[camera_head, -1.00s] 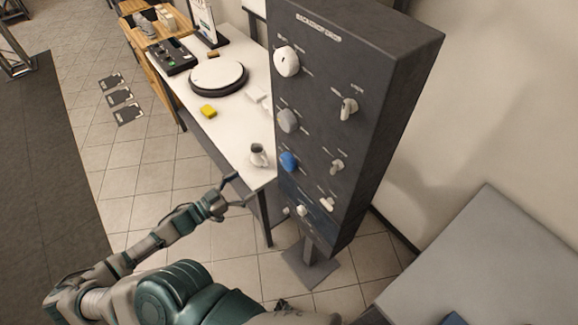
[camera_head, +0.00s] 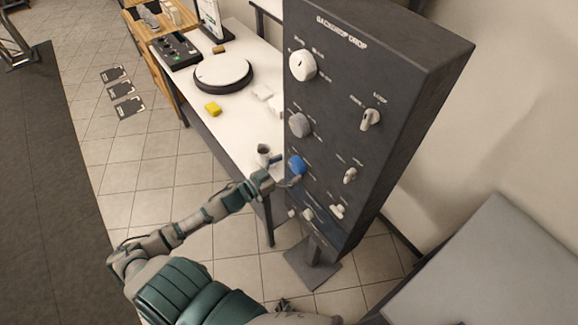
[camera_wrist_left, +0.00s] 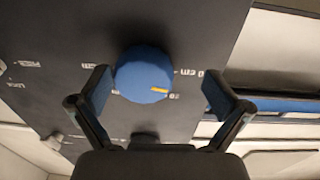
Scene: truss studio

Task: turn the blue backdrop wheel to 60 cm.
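The blue backdrop wheel (camera_head: 297,166) is a round knob on the front of the dark control panel (camera_head: 340,75). In the left wrist view the blue wheel (camera_wrist_left: 144,74) has a yellow-orange mark near its lower right edge. Partly readable "cm" labels surround it. My left gripper (camera_head: 283,172) is at the wheel in the head view. In the wrist view the left gripper (camera_wrist_left: 155,92) is open, one finger on each side of the wheel, with gaps showing between fingers and wheel.
A white knob (camera_head: 302,65) and a grey knob (camera_head: 300,125) sit above the wheel, with several small switches to the right.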

